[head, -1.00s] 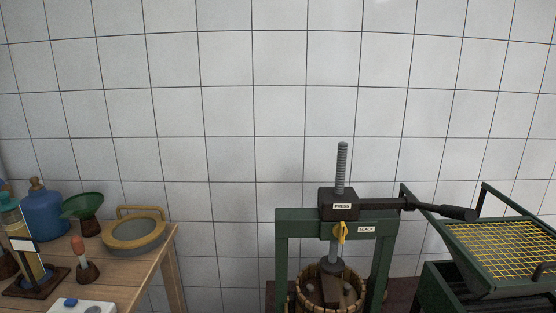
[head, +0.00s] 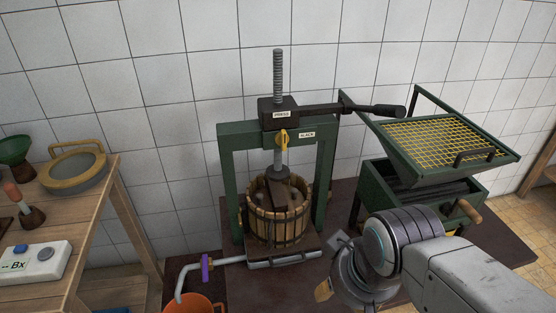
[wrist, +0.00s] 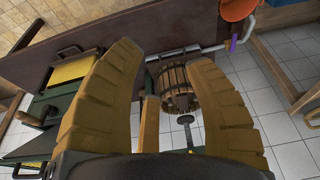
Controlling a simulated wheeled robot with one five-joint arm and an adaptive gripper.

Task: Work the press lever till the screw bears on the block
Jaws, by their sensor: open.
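The press has a green frame (head: 228,180), a threaded screw (head: 278,75) and a dark head labelled PRESS. The lever (head: 375,109) runs right from the head and ends in a black grip. A yellow pawl (head: 283,138) hangs beside a SLACK label. Below, the slatted basket (head: 275,228) holds a wooden block (head: 284,193) under the screw's dark foot; I cannot tell whether they touch. My gripper is at lower right in the head view, below and apart from the lever. In the wrist view my gripper (wrist: 165,75) is open and empty, with the basket (wrist: 176,88) beyond its fingers.
A green mill with a yellow grid (head: 440,138) stands right of the press, near the lever's grip. A spout with a purple valve (head: 207,267) leads to an orange bucket (head: 200,304). A wooden table (head: 85,225) with a meter (head: 35,262) is at left.

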